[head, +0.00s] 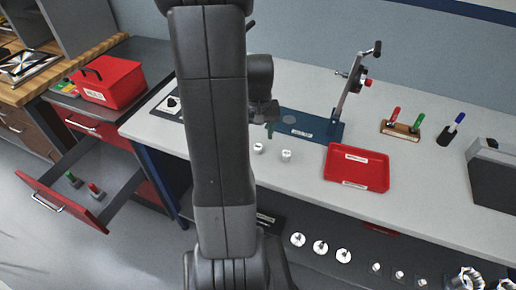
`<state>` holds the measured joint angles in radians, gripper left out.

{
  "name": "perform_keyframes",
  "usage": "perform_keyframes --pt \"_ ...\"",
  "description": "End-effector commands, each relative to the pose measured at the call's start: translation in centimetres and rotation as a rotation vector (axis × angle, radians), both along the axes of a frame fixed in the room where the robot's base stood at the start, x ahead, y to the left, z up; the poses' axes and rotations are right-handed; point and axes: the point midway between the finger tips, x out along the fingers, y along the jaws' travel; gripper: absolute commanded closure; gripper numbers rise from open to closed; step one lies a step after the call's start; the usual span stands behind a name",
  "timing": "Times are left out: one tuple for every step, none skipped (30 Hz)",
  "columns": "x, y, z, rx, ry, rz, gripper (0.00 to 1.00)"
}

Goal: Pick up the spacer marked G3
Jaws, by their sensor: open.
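Two small pale cylindrical parts stand on the bench: the left one (258,148) and the right one (286,155). They look like spacers, but their markings are too small to read, so I cannot tell which is G3. My gripper (270,130) is open, above and behind these two parts, near the left end of a blue plate. Its fingertips are small and partly dark here, and it holds nothing that I can see. My arm hides the bench to the left of the parts.
A red tray (358,186) lies right of the parts. A lever press (345,100) stands on the blue plate (318,131). A wooden marker rack (400,130) is farther right. Several parts sit below the bench (320,247). A drawer (66,198) stands open at left.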

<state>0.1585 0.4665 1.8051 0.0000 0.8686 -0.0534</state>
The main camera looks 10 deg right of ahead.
Motion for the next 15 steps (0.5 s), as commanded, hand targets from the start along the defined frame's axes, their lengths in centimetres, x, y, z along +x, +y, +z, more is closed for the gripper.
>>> perform_keyframes --pt "-0.2 0.1 -0.6 0.001 0.006 0.0 0.48" --pt "-0.2 0.1 -1.0 0.001 0.006 0.001 0.48" --pt "-0.3 0.2 -1.6 0.001 0.007 0.001 0.48" --pt "-0.3 0.2 -2.0 0.001 0.007 0.001 0.48" --pt "-0.4 0.3 -2.5 0.001 0.008 0.001 0.48" --pt "-0.5 0.3 -3.1 0.001 0.007 0.001 0.48" --pt "-0.4 0.3 -3.5 0.001 0.007 0.001 0.48" --pt "-0.4 0.3 -3.8 0.001 0.005 0.001 0.48" --pt "-0.4 0.3 -4.2 0.001 0.005 0.001 0.48" --pt "-0.4 0.3 -4.4 0.0 0.004 0.001 0.48" --pt "-0.4 0.3 -4.6 0.0 0.003 0.0 0.48" --pt "-0.3 0.3 -4.7 0.0 0.002 0.0 0.48" --pt "-0.3 0.3 -4.8 0.0 0.002 0.0 0.48" --pt "-0.3 0.3 -4.8 0.0 0.002 0.0 0.48" --pt "-0.3 0.3 -4.8 0.0 0.001 0.0 0.48"
